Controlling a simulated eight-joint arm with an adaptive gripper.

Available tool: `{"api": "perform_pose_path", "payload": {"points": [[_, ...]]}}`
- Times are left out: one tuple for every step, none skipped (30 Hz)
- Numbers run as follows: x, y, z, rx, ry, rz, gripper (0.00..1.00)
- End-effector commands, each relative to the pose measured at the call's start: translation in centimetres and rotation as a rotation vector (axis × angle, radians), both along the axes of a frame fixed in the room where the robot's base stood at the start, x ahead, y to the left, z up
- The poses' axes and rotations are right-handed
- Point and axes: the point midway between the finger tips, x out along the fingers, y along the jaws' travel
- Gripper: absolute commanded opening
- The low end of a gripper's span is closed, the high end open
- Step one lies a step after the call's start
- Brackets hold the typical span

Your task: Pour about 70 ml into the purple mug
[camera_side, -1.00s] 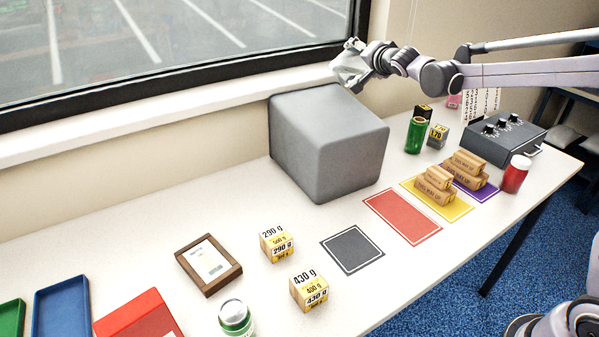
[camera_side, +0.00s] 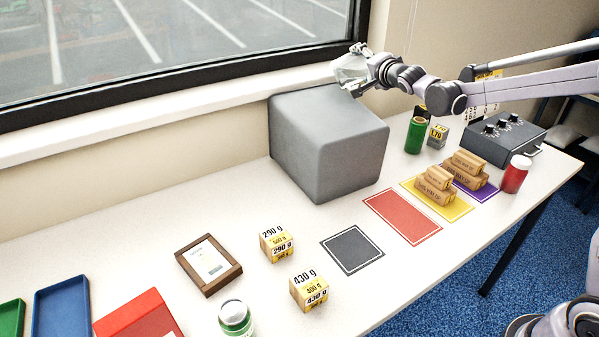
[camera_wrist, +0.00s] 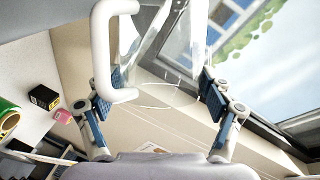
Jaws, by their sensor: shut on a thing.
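My gripper (camera_side: 362,66) is high at the back, over the far top edge of the large grey block in the side view. It is shut on a clear jug (camera_side: 349,70). In the wrist view the clear jug (camera_wrist: 168,62) sits between the two blue-padded fingers of my gripper (camera_wrist: 160,82), and its white handle (camera_wrist: 104,50) is beside the left finger. A thin curved line shows on the jug, but I cannot tell the liquid level. No purple mug is visible in either view; the area behind the grey block is hidden.
The grey block (camera_side: 325,145) stands on the white table against the window wall. To its right are a green can (camera_side: 414,136), small boxes (camera_side: 437,136), stacked cartons (camera_side: 437,186) on coloured mats, a red jar (camera_side: 515,175) and a dark knobbed unit (camera_side: 505,138).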

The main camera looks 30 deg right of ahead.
Motion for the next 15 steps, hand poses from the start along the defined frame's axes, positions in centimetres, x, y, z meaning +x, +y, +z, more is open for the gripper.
{"api": "perform_pose_path", "payload": {"points": [[-0.02, -0.06, -0.07, 0.009, -0.007, -0.001, 0.41], [-0.04, -0.08, -0.12, 0.015, -0.011, -0.001, 0.41], [-0.06, -0.09, -0.18, 0.022, -0.016, -0.001, 0.41], [-0.07, -0.11, -0.22, 0.027, -0.02, 0.0, 0.41], [-0.07, -0.12, -0.26, 0.032, -0.024, 0.0, 0.41], [-0.09, -0.14, -0.32, 0.039, -0.03, 0.0, 0.41], [-0.09, -0.16, -0.37, 0.045, -0.034, 0.001, 0.41], [-0.1, -0.17, -0.37, 0.048, -0.036, 0.001, 0.41], [-0.11, -0.17, -0.41, 0.052, -0.038, 0.0, 0.41], [-0.12, -0.18, -0.44, 0.054, -0.04, 0.001, 0.41], [-0.13, -0.19, -0.48, 0.057, -0.042, 0.001, 0.41], [-0.14, -0.21, -0.51, 0.062, -0.045, 0.001, 0.41], [-0.15, -0.22, -0.55, 0.064, -0.046, 0.001, 0.41], [-0.15, -0.23, -0.58, 0.067, -0.048, 0.001, 0.41], [-0.16, -0.24, -0.63, 0.071, -0.051, 0.001, 0.41]]}}
